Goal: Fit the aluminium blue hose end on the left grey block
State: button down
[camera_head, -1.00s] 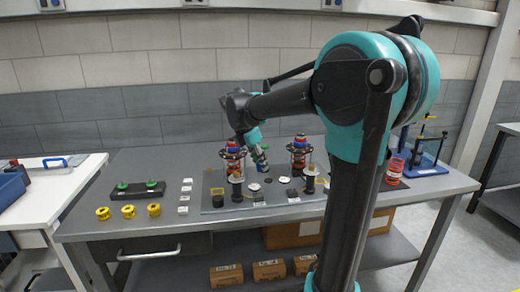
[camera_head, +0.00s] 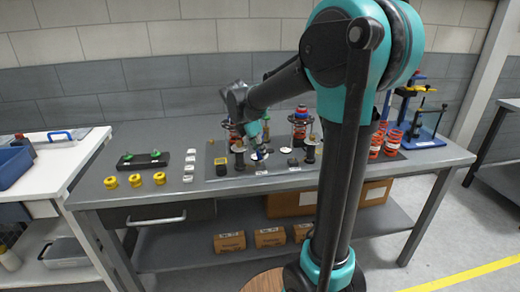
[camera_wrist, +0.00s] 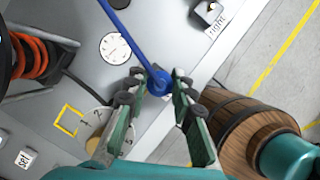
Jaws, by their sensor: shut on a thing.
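In the wrist view the blue hose end (camera_wrist: 158,82) is a blue ring with a straight blue hose (camera_wrist: 124,33) running to the upper left. My gripper (camera_wrist: 160,88) is shut on it, one green finger at each side. In the head view my gripper (camera_head: 261,151) is low over the bench plate, right of the dark post (camera_head: 238,155). A small grey block (camera_wrist: 208,10) stands by a label reading "right" (camera_wrist: 216,26). A pale patch shows under the hose end; the left grey block is largely hidden there, and I cannot tell whether they touch.
A red spring unit (camera_wrist: 34,58) stands behind my gripper. A white dial (camera_wrist: 115,48) and a yellow square frame (camera_wrist: 68,120) lie nearby. Yellow rings (camera_head: 135,180) and a black holder (camera_head: 143,160) are at the bench's left. The bench's front edge is close.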

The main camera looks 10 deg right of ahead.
jog(key=shift+f, duration=0.1)
dwell(0.4)
jog(key=shift+f, duration=0.8)
jog(key=shift+f, duration=0.35)
dwell(0.8)
jog(key=c, duration=1.2)
grip_release()
jog(key=shift+r, duration=3.5)
